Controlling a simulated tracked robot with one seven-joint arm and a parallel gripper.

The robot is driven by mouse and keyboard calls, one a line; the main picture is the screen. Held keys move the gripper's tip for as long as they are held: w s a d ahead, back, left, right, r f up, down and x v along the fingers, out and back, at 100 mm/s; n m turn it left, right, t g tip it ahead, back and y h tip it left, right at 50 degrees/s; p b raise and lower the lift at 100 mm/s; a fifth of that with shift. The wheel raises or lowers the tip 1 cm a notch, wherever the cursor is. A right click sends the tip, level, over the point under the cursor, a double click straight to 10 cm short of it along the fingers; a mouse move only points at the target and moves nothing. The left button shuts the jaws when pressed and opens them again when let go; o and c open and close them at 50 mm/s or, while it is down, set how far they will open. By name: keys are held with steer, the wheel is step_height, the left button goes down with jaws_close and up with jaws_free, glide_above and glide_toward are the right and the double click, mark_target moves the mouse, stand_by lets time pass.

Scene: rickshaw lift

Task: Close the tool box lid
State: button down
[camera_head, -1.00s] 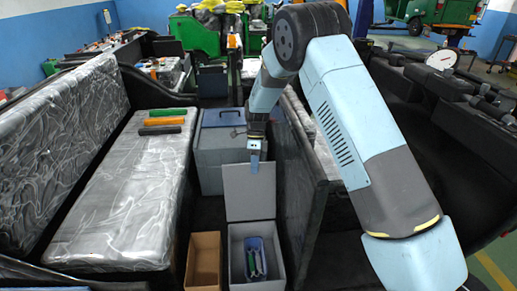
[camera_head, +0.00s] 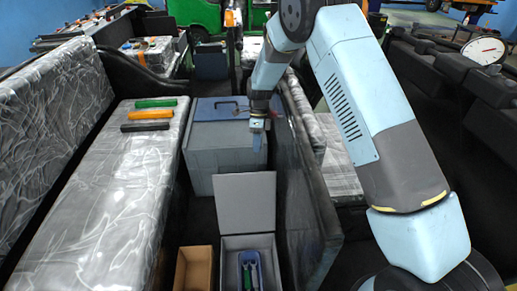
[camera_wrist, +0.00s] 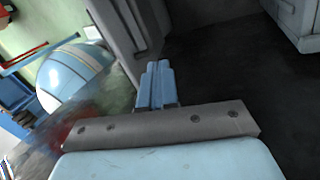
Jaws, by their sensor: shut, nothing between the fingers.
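The tool box is a small grey box (camera_head: 228,243) at the bottom of the head view, with its front cut off by the picture edge. Its grey lid (camera_head: 245,203) is open and stands upright at the back of the box. A blue tray (camera_head: 240,270) with green and dark items lies inside. My gripper (camera_head: 258,142) is above the lid's top edge, near its right corner, and appears apart from it. In the wrist view my blue fingers (camera_wrist: 155,86) are together and empty. The lid does not clearly show in the wrist view.
A larger grey box (camera_head: 225,150) with a blue top stands behind the lid. An open brown box (camera_head: 194,268) is left of the tool box. A dark upright panel (camera_head: 305,200) stands close on the right. Three coloured bars (camera_head: 150,114) lie on the left seat.

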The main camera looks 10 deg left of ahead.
steer(key=x, duration=0.8)
steer(key=shift+d+f, duration=0.3)
steer(key=shift+d, duration=0.1)
